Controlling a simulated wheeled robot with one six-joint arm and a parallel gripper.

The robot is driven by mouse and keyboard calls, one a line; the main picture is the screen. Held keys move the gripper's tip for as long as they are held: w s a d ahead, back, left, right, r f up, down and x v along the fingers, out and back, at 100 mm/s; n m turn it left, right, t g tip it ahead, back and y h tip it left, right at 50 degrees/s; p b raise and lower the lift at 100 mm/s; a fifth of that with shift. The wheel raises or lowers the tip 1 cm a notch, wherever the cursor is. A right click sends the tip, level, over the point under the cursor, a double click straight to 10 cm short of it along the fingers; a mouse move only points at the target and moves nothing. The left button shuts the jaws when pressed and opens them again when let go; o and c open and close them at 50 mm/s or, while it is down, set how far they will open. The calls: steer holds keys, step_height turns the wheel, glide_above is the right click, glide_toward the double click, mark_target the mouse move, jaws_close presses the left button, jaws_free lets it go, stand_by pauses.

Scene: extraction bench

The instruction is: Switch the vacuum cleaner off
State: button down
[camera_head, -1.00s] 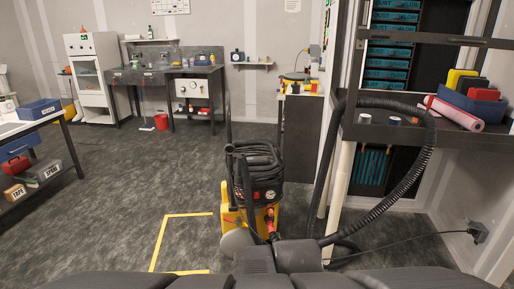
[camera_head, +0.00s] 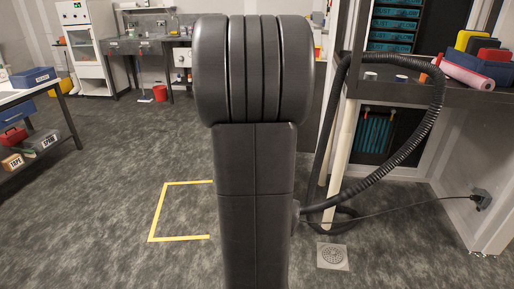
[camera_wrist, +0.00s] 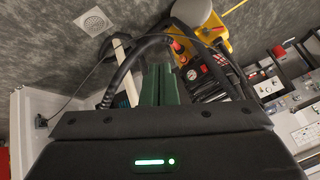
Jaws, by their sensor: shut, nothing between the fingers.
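The vacuum cleaner (camera_wrist: 216,40) shows in the wrist view at upper right of centre. It has a yellow base, a grey round part and a dark top with a small gauge and red details. I cannot make out its switch clearly. In the head view my raised arm hides its body; only its black hose (camera_head: 437,100) shows on the right. My gripper (camera_wrist: 160,70) shows in the wrist view as two green fingers, shut and empty. In that picture they lie just left of the dark top; I cannot tell the gap in depth.
A dark shelf (camera_head: 470,128) with coloured boxes stands at the right. A cable runs to a wall socket (camera_head: 481,199). A floor drain (camera_head: 333,256) and a yellow floor marking (camera_head: 157,210) lie near my arm. The floor at left is open.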

steer(key=w+d+f+m+t+h+b, duration=0.3)
steer(key=w+f+m+b, duration=0.1)
steer(key=w+f, duration=0.45)
steer(key=d+f+m+t+h+b, duration=0.1)
steer(key=d+f+m+h+b, duration=0.2)
steer(key=f, duration=0.4)
steer(key=d+f+m+t+h+b, duration=0.1)
steer(key=d+f+m+h+b, duration=0.2)
steer(key=d+f+h+b, duration=0.1)
step_height(320, 180, down, 3)
steer(key=h+b, duration=0.1)
steer(key=h, duration=0.2)
steer(key=shift+d+b, duration=0.25)
steer(key=shift+b, duration=0.1)
steer(key=shift+w+r, duration=0.15)
steer(key=shift+w, duration=0.05)
